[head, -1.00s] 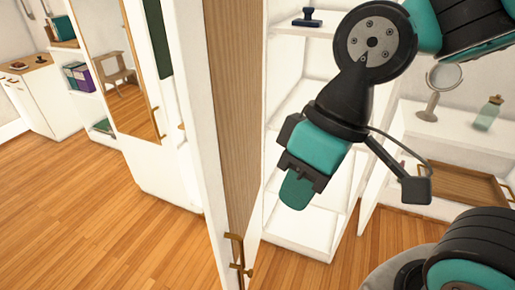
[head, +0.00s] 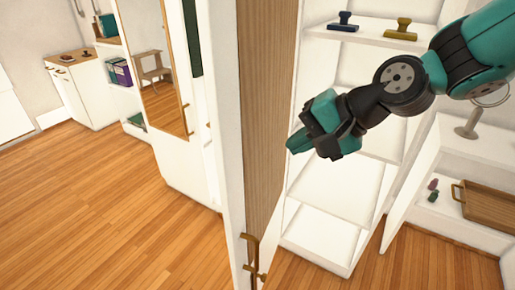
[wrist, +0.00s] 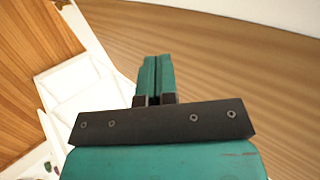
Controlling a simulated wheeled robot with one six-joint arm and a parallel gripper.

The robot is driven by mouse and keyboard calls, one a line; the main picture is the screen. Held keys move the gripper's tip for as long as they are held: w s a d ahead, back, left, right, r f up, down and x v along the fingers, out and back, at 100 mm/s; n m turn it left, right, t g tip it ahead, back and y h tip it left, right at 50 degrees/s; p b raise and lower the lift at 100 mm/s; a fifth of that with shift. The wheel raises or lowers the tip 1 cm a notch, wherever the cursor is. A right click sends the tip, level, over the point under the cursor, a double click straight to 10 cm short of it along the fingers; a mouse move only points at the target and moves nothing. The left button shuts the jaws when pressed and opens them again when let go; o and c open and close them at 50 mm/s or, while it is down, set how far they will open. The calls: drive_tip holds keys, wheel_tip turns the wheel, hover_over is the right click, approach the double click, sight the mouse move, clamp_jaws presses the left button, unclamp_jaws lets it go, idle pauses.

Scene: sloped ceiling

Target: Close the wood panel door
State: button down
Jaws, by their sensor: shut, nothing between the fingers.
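The wood panel door (head: 270,110) stands open in the middle of the head view, seen nearly edge-on. It has a wood-grain face, a white edge and a brass handle (head: 253,258) low down. In the wrist view its wood face (wrist: 220,65) fills the upper right. My gripper (head: 292,145) is shut and empty, to the right of the door's wood face and well above the handle. Its fingers (wrist: 155,75) are together in the wrist view. I cannot tell whether the fingertips touch the door.
White open shelves (head: 335,180) stand behind my arm, with a blue stamp (head: 344,22) and a yellow stamp (head: 403,29) on the upper shelf. A wooden tray (head: 485,205) is at the right. A mirrored door (head: 148,60) stands at the left. The wood floor (head: 90,190) at left is clear.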

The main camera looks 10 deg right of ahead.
sight(245, 155)
drive_tip(key=w+a+f, duration=0.1)
drive_tip(key=a, duration=0.1)
drive_tip(key=w+a+f, duration=0.1)
drive_tip(key=a, duration=0.1)
drive_tip(key=w+a+f+p, duration=0.1)
drive_tip(key=shift+a+f, duration=0.2)
drive_tip(key=shift+a, duration=0.2)
drive_tip(key=shift+w+a+f, duration=0.1)
drive_tip(key=shift+w+a, duration=0.2)
drive_tip(key=shift+a, duration=0.25)
